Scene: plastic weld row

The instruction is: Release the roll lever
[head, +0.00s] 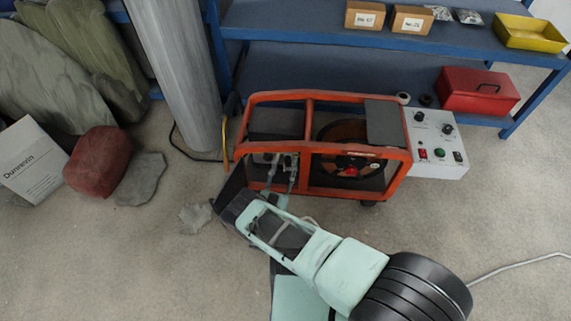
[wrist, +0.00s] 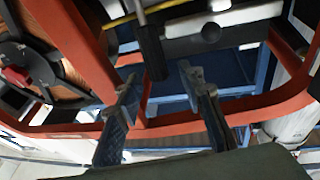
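The orange-framed machine (head: 310,97) stands on the floor, with a dark round reel (head: 343,133) in its right half. In the wrist view, a dark lever-like grip (wrist: 152,55) on a thin metal rod hangs inside the orange frame (wrist: 225,117). It looks like the roll lever, but no label shows. My gripper (wrist: 163,85) is open, its two fingers apart and empty. The grip's lower end appears between the fingertips; I cannot tell whether they touch. In the head view, my gripper (head: 281,168) reaches the machine's left half, and the lever cannot be made out there.
The frame's orange bars lie close around my fingers. A grey control box (head: 437,165) adjoins the machine's right side. A grey column (head: 180,75) stands behind left, near a red bundle (head: 100,160). A blue shelf (head: 300,30) is behind. The front left floor is clear.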

